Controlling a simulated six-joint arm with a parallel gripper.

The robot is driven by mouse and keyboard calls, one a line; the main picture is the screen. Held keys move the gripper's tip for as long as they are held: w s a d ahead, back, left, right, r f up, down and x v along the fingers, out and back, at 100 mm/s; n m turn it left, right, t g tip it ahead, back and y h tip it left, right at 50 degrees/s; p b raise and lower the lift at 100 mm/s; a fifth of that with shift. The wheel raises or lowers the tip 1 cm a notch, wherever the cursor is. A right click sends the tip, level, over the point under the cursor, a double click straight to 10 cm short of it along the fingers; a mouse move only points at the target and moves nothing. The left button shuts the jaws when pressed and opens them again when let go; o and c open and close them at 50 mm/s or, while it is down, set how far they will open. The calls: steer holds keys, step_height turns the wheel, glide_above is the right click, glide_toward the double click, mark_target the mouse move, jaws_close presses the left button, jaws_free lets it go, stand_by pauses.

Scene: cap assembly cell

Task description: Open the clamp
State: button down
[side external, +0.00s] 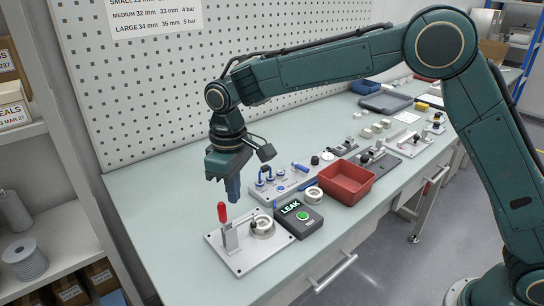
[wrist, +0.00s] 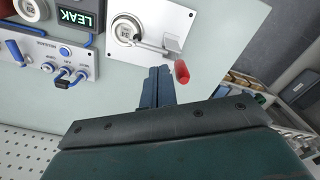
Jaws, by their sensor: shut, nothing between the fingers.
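The clamp (side external: 229,236) stands on a silver plate (side external: 233,262) at the front left of the bench. Its red handle (side external: 222,212) points upright. In the wrist view, the clamp's arm reaches from its bracket (wrist: 172,44) to the round white-and-grey fixture (wrist: 126,29), its dark tip at the fixture's edge. The red handle (wrist: 182,72) also shows there, just right of my fingertips. My gripper (side external: 234,195) is shut and empty, pointing down above and beside the handle. The blue fingers (wrist: 158,76) lie together, apart from the handle in the wrist view.
A dark box with a lit LEAK display (side external: 290,206) and green button stands right of the plate. Behind it are a panel with blue fittings (side external: 272,187) and a red bin (side external: 346,182). A pegboard wall (side external: 170,80) bounds the back. The bench left of the plate is clear.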

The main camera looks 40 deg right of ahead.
mark_target(219, 210)
steer(key=shift+f, duration=0.2)
steer(key=shift+f, duration=1.5)
steer(key=shift+a, duration=0.2)
steer(key=shift+a+f, duration=0.1)
steer(key=shift+a, duration=1.6)
